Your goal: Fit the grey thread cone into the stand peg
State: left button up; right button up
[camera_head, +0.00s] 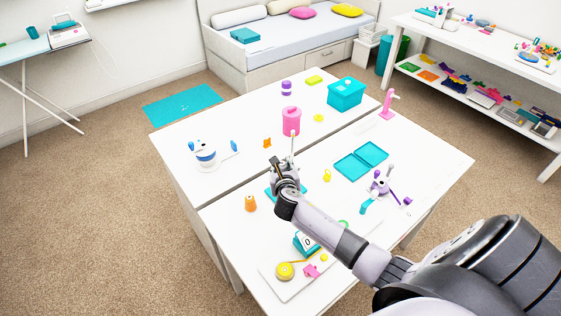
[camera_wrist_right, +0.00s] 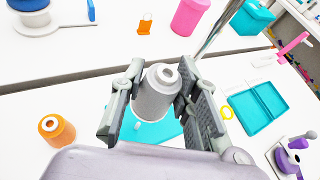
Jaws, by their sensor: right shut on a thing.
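The grey thread cone (camera_wrist_right: 158,92) is upright between the two fingers of my right gripper (camera_wrist_right: 160,100), which is shut on it. In the head view my right gripper (camera_head: 284,172) is above the stand's teal base (camera_head: 270,191) and mostly hides the cone. The teal base (camera_wrist_right: 150,133) also shows under the cone in the wrist view. A small pale peg (camera_wrist_right: 137,126) shows on the base, below and left of the cone. A thin metal rod (camera_wrist_right: 219,28) rises behind the gripper. The cone looks above the base; its lower end is partly hidden. My left gripper is not in view.
An orange thread cone (camera_head: 250,203) stands left of the stand. A pink canister (camera_head: 291,121) is behind it, and an open teal case (camera_head: 361,161) lies to the right. A scale (camera_head: 306,243) and yellow tape measure (camera_head: 285,270) are near the front. A gap splits the tables.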

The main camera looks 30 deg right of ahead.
jog(key=shift+r, duration=0.1)
jog(key=shift+f+b, duration=1.9)
jog(key=shift+f, duration=1.05)
jog(key=shift+p, duration=0.65)
jog(key=shift+f+b, duration=1.65)
jog(key=shift+f, duration=0.45)
jog(key=o, duration=1.2)
jog(key=shift+c, duration=0.2)
jog(key=shift+s, duration=0.1)
